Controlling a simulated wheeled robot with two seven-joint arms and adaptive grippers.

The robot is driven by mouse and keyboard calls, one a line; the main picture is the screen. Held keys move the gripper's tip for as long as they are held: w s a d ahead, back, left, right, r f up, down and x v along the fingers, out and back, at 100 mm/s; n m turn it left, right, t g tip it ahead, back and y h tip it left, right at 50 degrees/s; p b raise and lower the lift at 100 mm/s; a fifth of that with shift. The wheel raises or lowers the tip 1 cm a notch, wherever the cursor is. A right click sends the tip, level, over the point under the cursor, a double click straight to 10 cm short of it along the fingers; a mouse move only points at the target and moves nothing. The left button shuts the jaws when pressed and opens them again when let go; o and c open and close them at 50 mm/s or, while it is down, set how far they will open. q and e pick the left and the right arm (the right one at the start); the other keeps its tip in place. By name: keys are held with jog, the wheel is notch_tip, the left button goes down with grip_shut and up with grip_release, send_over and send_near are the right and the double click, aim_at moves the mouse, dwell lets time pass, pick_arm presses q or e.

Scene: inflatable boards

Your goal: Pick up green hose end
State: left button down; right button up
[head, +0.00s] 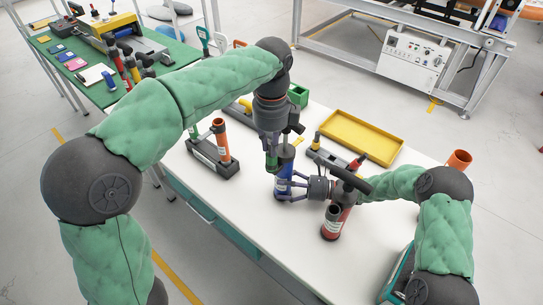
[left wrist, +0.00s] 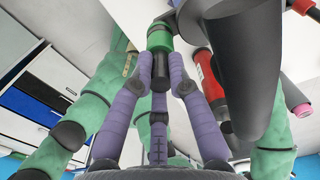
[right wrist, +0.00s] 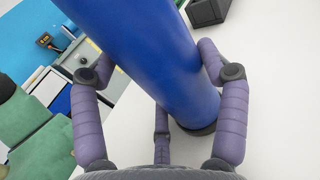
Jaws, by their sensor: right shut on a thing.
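The green hose end (left wrist: 160,39) shows at the tips of my left gripper (left wrist: 160,58) in the left wrist view. The three purple fingers converge on it, and the tips are partly hidden. In the head view my left gripper (head: 271,150) points down over the table, with the green piece just below its wrist. My right gripper (head: 287,183) is shut around the upright blue cylinder (head: 284,170), directly below the left gripper. The right wrist view shows its purple fingers on both sides of the blue cylinder (right wrist: 155,50).
A red cylinder (head: 333,222) stands close to my right wrist. A grey holder with an orange cylinder (head: 220,142) is to the left. A yellow tray (head: 360,138), a green box (head: 298,95) and an orange cup (head: 459,160) are farther back. The front of the white table is clear.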

pick_arm(q)
jog(key=shift+r, duration=0.1)
notch_tip(320, 180, up, 10)
jog(key=shift+f, duration=0.1)
dwell(0.5)
pick_arm(e)
jog(key=o, duration=1.5)
